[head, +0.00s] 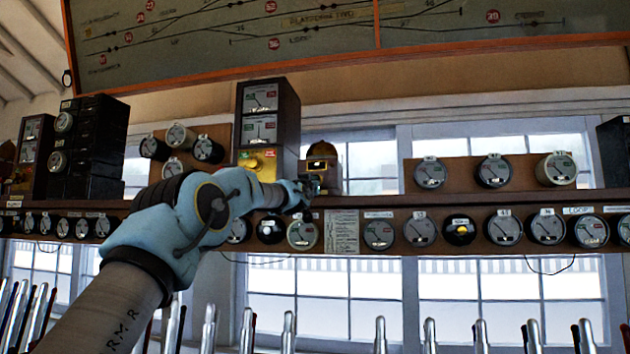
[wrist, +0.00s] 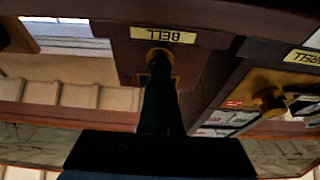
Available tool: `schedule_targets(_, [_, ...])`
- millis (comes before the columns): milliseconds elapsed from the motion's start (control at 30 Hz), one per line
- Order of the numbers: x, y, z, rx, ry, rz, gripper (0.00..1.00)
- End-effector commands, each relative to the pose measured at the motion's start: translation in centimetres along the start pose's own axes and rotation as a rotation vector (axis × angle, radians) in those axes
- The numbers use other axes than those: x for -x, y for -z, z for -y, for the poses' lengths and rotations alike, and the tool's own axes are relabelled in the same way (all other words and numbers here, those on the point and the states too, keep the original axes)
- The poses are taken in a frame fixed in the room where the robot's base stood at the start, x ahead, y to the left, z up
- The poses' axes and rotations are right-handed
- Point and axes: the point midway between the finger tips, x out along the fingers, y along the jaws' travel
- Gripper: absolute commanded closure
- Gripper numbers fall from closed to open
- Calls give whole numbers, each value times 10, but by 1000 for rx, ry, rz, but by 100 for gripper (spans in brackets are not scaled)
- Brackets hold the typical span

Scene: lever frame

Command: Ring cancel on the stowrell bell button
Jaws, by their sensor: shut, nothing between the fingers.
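A small wooden bell box (head: 322,150) stands on the shelf, right of a tall block instrument (head: 268,115) with a brass plate. In the wrist view, which is upside down, the bell box (wrist: 190,15) bears a yellow BELL label (wrist: 163,35) and a round brass button (wrist: 159,50). My gripper (head: 308,187) is in front of the bell box. It is shut and empty, and its tips (wrist: 158,64) overlap the button in the wrist view. I cannot tell if they touch it. The gripper hides part of the button.
The block instrument's brass plate with a knob (wrist: 268,100) is close beside my gripper in the wrist view; a label ending in RELL (wrist: 303,59) is above it. Round dials (head: 379,234) line the shelf front. Several lever handles (head: 380,335) stand below.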

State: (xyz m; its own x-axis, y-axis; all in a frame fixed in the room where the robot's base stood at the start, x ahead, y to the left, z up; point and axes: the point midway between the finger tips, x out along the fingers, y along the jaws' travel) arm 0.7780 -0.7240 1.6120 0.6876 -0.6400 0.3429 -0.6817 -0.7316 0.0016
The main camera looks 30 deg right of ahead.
Motion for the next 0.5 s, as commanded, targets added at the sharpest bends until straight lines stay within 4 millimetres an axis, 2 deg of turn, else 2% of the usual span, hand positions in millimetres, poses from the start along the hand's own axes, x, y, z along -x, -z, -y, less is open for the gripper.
schedule_targets(233, [12,2,0,0,-1,-1,100])
schedule_targets(500, [13,5,0,0,0,0,100])
